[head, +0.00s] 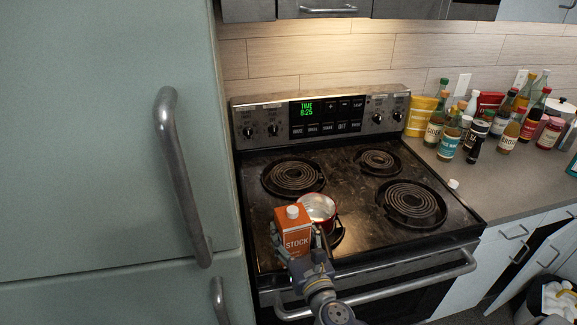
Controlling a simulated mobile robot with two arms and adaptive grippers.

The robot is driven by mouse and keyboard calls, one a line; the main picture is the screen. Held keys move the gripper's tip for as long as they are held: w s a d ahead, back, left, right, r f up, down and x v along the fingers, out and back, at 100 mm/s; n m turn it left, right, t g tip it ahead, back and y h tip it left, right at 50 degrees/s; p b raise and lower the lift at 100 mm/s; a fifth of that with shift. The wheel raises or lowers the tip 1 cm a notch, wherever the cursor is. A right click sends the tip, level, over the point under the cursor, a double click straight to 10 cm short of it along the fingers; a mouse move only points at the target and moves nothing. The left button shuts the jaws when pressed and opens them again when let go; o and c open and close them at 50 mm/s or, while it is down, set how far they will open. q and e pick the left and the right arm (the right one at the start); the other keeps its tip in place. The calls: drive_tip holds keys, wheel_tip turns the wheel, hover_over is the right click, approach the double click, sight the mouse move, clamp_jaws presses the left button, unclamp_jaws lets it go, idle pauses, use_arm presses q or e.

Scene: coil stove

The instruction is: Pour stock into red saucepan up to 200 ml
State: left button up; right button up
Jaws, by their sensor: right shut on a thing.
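The orange stock carton (294,236) stands upright with a white cap on top, at the front left of the stove. My right gripper (297,251) is shut on the carton from the front. The red saucepan (330,221) sits just behind and to the right of the carton, over the front-left burner. Its inside is pale, and the carton hides part of its left side. I cannot tell its liquid level. My left gripper is not in view.
The coil stove (350,170) has bare burners at back left (293,177), back right (378,161) and front right (411,203). Several bottles crowd the right counter, and a small white cap (453,184) lies near the stove. A tall green fridge (90,130) borders the left.

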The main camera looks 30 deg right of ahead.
use_arm(q)
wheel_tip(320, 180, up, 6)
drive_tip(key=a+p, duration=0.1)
drive_tip(key=p, duration=0.3)
use_arm(e)
drive_tip(key=w+d+r+m+h+b, duration=0.1)
drive_tip(key=w+d+r+m+b, duration=0.1)
drive_tip(key=w+d+m+b, duration=0.3)
drive_tip(key=w+r+m+h, duration=0.1)
drive_tip(key=w+r+m, duration=0.15)
drive_tip(key=w, duration=0.45)
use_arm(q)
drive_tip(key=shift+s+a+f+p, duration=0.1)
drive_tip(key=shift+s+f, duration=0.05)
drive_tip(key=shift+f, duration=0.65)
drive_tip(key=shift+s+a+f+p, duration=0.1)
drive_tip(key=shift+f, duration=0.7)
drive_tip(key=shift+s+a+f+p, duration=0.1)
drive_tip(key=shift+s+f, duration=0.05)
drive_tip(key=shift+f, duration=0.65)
use_arm(e)
drive_tip(key=shift+w+a+r+m, duration=0.1)
drive_tip(key=shift+a+r+m, duration=0.15)
drive_tip(key=shift+r+m, duration=0.95)
drive_tip(key=shift+w+a+r+m, duration=0.1)
drive_tip(key=shift+a+r+m, duration=0.25)
drive_tip(key=shift+m, duration=1.55)
drive_tip(key=shift+a+r+m, duration=0.2)
drive_tip(key=shift+r+m, duration=0.65)
drive_tip(key=shift+m, duration=0.7)
